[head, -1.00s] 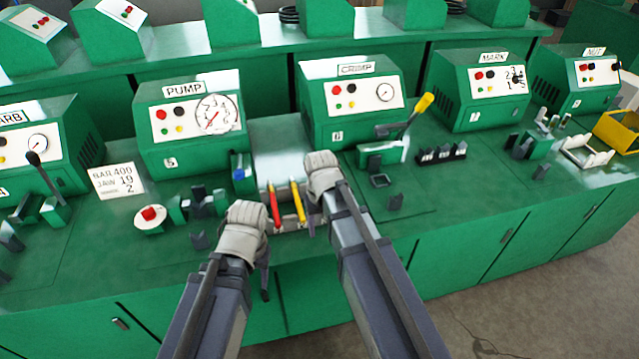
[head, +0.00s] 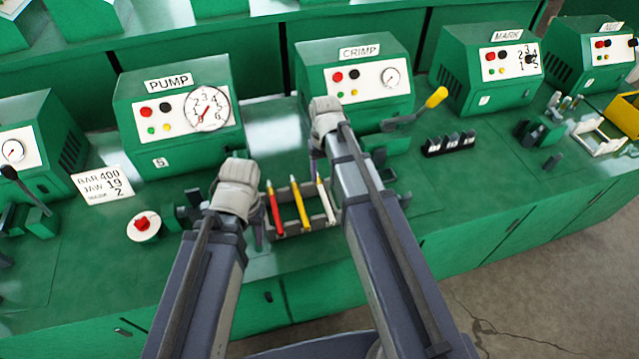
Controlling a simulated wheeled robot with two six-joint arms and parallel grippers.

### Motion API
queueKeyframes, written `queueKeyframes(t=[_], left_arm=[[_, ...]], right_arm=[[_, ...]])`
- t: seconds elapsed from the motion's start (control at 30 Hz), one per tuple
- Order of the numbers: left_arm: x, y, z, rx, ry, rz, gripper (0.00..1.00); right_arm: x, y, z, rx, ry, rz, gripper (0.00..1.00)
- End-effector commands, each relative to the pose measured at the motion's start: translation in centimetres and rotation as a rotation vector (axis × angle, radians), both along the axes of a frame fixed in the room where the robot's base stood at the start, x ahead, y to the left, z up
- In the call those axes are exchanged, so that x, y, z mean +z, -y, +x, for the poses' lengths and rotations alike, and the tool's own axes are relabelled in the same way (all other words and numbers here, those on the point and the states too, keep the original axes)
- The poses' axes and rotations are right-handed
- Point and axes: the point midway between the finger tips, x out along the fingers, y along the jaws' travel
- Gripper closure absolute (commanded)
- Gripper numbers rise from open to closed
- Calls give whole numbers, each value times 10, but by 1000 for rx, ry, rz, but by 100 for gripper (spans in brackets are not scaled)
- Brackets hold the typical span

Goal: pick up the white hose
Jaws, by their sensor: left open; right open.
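The white hose (head: 326,200) is a short, thin stick standing slightly tilted at the right end of a small grey rack (head: 304,222). A yellow hose (head: 299,201) and a red hose (head: 273,208) stand to its left in the same rack. My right gripper (head: 318,160) is open and empty, above and behind the white hose, beside my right forearm. My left gripper (head: 257,232) is open and empty, just left of the red hose. Both grippers' fingers are mostly hidden by my own wrists.
Green machines marked PUMP (head: 180,115) and CRIMP (head: 356,80) stand behind the rack. A red button (head: 142,224) is to the left. A yellow-tipped lever (head: 436,97) and a dark block row (head: 449,144) are to the right. The bench front edge is close to the rack.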

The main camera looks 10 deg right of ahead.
Motion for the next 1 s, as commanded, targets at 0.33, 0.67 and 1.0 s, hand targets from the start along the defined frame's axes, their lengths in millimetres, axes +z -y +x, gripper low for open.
queueKeyframes(t=[0.33,0.67,1.0], left_arm=[[-11,0,0,0,0,0,48],[-27,0,0,0,0,0,48],[-52,0,0,0,0,0,48]], right_arm=[[-11,0,0,0,0,0,43],[-27,-1,-1,0,0,0,43],[-52,-3,-3,1,0,0,43]])
